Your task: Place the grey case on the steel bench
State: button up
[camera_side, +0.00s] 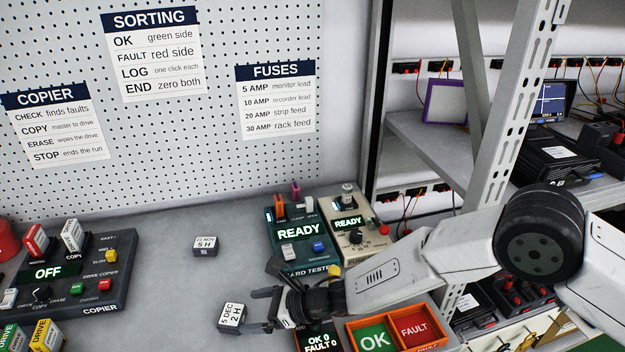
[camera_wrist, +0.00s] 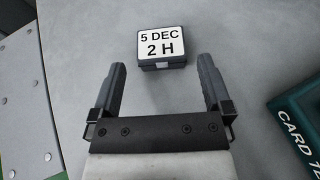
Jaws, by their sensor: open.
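A small dark grey case with a white label reading "5 DEC 2 H" (camera_side: 231,317) rests on the grey steel bench (camera_side: 165,290). In the wrist view the same case (camera_wrist: 162,47) lies just ahead of and between the lines of the two fingertips, apart from both. My gripper (camera_side: 257,309) is open and empty, low over the bench, its fingers pointing at the case; it also shows in the wrist view (camera_wrist: 161,66). A second small labelled case (camera_side: 205,246) reading "5 H" lies further back on the bench.
A card tester (camera_side: 297,262) and a cream READY unit (camera_side: 352,212) stand behind my gripper. An orange tray with OK and FAULT bins (camera_side: 441,335) is at the front right. The copier (camera_side: 115,245) is at the left. Bare bench lies between copier and cases.

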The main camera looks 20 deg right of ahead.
jog(key=shift+s+d+r, duration=0.15)
jog(key=shift+d, duration=0.15)
dwell(0.5)
jog(key=shift+w+d+r+m+t, duration=0.2)
jog(key=shift+d+r+m+t, duration=0.1)
jog(key=shift+d+r+m, duration=0.4)
jog(key=s+d+r+m+t+h, duration=0.1)
jog(key=s+d+r+m+h, duration=0.25)
jog(key=d+m, duration=0.65)
jog(key=s+d+r+m+h, duration=0.25)
jog(key=d+r+m, duration=0.25)
jog(key=d+m, duration=0.5)
jog(key=s+d+m+g+h, duration=0.1)
jog(key=s+d+m, duration=0.3)
jog(key=d+m, duration=0.4)
jog(key=s+d+r+m+g+h, duration=0.1)
jog(key=s+d+m+h, duration=0.2)
jog(key=s+d+m, duration=0.2)
jog(key=s+d+m+g+h, duration=0.2)
jog(key=s+d+m, duration=0.2)
jog(key=d+m, duration=0.7)
jog(key=shift+s+r+m, duration=0.25)
jog(key=shift+r+m, duration=0.1)
jog(key=shift+m, duration=1.65)
